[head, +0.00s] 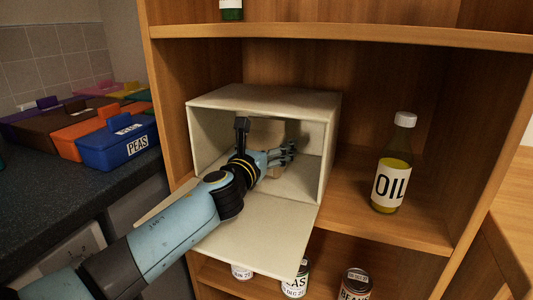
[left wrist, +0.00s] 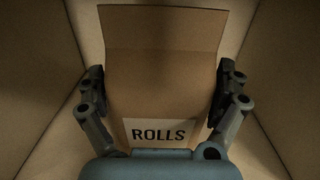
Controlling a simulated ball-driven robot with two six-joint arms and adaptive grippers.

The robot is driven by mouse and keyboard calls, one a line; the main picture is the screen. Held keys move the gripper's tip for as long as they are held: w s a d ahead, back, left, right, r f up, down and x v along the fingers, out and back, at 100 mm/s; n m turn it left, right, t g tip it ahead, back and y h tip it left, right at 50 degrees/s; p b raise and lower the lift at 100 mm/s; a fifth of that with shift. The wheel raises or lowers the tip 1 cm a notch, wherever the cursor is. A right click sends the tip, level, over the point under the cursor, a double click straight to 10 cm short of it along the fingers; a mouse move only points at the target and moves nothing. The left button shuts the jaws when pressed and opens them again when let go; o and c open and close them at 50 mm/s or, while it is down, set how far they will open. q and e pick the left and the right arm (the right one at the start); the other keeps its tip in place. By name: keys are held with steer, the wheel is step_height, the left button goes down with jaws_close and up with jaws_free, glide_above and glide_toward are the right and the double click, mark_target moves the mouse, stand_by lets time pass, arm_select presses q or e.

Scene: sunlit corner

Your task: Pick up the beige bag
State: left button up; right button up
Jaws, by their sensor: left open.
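The beige bag (left wrist: 158,85) is a tan paper bag with a white label reading ROLLS. In the left wrist view it stands between the two fingers of my left gripper (left wrist: 160,100), which is open around it. The bag is inside a cream box (head: 265,97) whose front flap hangs open toward me. In the head view my left gripper (head: 286,153) reaches into this box. My right gripper is not in view.
The box's side walls stand close on both sides of the gripper. An oil bottle (head: 393,165) stands on the same shelf to the right. Several cans, one a beans can (head: 355,286), stand below. A blue PEAS box (head: 117,146) and other coloured boxes sit on the dark counter (head: 60,215).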

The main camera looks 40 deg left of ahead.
arm_select(q)
steer(key=shift+c, duration=0.3)
steer(key=c, duration=1)
steer(key=shift+r, duration=0.15)
steer(key=shift+c, duration=0.3)
